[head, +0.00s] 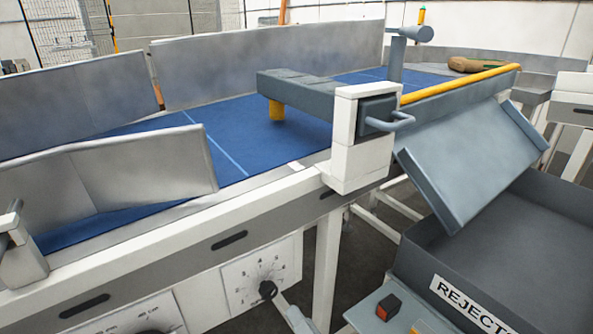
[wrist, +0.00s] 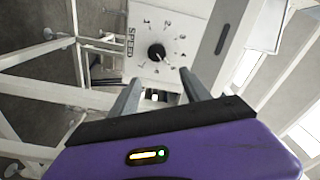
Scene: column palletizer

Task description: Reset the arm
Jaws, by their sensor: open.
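My gripper (wrist: 158,88) shows in the wrist view, with a purple body and two grey fingers spread apart and nothing between them. The fingers point toward a white panel marked SPEED, with a black knob (wrist: 156,52) ringed by marks. The knob lies beyond the fingertips, and I see no contact. In the head view this knob (head: 267,290) sits on the conveyor's front side, low in the picture. A grey bar lies just below and right of it; I cannot tell whether it is part of my gripper.
The blue conveyor belt (head: 230,125) has grey side walls and a grey diverter arm (head: 300,88) across it. A brown package (head: 475,65) lies at the far right. A tilted grey chute (head: 470,165) leads to a REJECT bin (head: 425,245). White frame legs (head: 327,260) stand near the knob panel.

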